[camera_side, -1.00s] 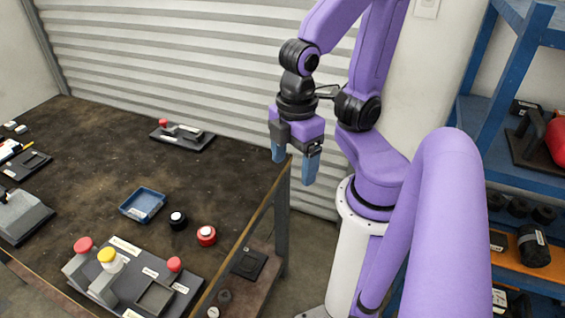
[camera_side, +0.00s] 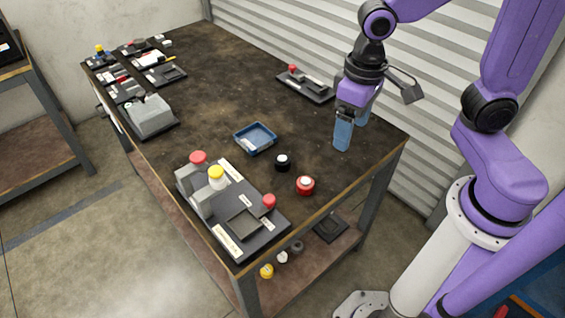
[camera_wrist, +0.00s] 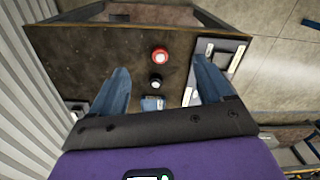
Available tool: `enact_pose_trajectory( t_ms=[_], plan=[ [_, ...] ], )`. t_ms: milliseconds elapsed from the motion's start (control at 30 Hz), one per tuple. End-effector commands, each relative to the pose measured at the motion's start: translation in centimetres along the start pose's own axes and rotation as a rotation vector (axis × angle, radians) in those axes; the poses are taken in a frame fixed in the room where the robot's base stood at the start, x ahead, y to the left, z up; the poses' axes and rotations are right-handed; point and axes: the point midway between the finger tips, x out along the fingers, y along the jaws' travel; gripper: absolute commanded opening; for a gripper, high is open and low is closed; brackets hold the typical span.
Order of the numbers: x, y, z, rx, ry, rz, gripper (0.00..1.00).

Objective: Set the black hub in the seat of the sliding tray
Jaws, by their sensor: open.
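The black hub (camera_side: 282,162), a small dark round piece with a white top, stands on the brown table. It also shows between my fingers in the wrist view (camera_wrist: 155,84). My gripper (camera_side: 352,138) is open and empty, pointing down above the table's right part, to the right of the hub and apart from it. A dark station (camera_side: 272,232) at the table's front carries a square, shallow-framed tray (camera_side: 243,224), which looks empty. I cannot tell for sure that this is the sliding tray. The station shows partly in the wrist view (camera_wrist: 215,62).
A red hub (camera_side: 305,185) stands close to the black one. A blue bin (camera_side: 256,152) lies left of them. A dark fixture (camera_side: 305,88) is behind. Bare table lies between.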

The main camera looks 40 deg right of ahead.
Motion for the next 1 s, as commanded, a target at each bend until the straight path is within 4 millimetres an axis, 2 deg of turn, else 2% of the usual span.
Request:
enact_pose_trajectory(
  t_ms=[33, 300, 600, 800, 1000],
  plan=[
    [0.3, -0.1, -1.6, 0.096, -0.004, 0.003, 0.8],
    [2.3, 0.4, -9.2, 0.646, -0.006, 0.011, 0.8],
    [5.2, 2.7, -16.4, 1.239, -0.006, 0.019, 0.8],
    [6.7, 4.2, -18.9, 1.497, -0.004, 0.021, 0.8],
    [7.8, 4.7, -19.5, 1.573, -0.005, 0.024, 0.8]
  ],
)
